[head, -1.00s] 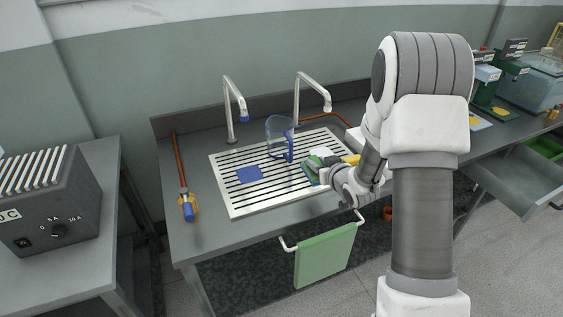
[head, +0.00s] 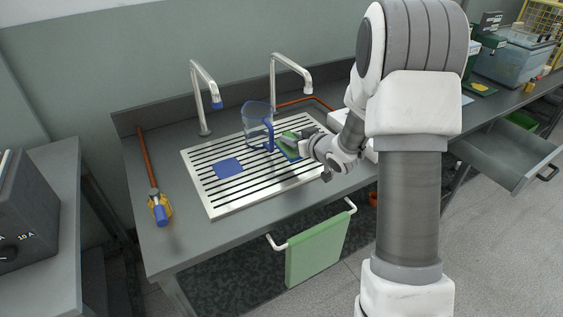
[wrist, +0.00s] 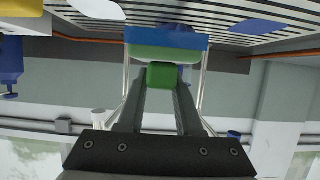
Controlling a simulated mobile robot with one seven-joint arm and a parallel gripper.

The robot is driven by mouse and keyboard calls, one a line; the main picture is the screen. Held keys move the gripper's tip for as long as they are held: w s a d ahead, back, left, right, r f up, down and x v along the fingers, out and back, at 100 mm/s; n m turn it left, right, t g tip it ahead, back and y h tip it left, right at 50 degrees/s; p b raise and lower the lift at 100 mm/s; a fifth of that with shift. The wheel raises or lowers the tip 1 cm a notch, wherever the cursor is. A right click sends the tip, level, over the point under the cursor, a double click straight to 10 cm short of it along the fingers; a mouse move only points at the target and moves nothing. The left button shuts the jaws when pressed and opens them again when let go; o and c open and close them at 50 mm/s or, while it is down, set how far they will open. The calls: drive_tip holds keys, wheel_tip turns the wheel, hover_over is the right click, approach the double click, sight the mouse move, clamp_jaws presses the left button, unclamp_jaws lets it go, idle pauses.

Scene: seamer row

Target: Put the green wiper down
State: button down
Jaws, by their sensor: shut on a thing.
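The green wiper (head: 288,141) is over the right half of the slatted white drain panel (head: 205,200), just right of the clear blue jug (head: 256,118). My gripper (wrist: 162,82) is shut on the wiper's green grip (wrist: 162,74). Beyond the grip, the wrist view shows a wide green and blue block (wrist: 166,40). In the head view my wrist partly covers the wiper, and a blue edge shows beneath it. I cannot tell whether it touches the panel.
A blue square (head: 228,168) lies on the panel's left part. Two taps (head: 205,95) rise behind the panel. A yellow and blue tool (head: 160,208) lies at the left. A green towel (head: 317,249) hangs in front. The panel's front left is clear.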

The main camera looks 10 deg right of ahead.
sight(276, 144)
drive_tip(key=a+f, duration=0.1)
drive_tip(key=s+a+f, duration=0.1)
drive_tip(key=shift+a, duration=0.4)
drive_tip(key=shift+f+b, duration=0.7)
drive_tip(key=shift+f, duration=1.2)
drive_tip(key=shift+f, duration=0.15)
drive_tip(key=c, duration=0.6)
unclamp_jaws()
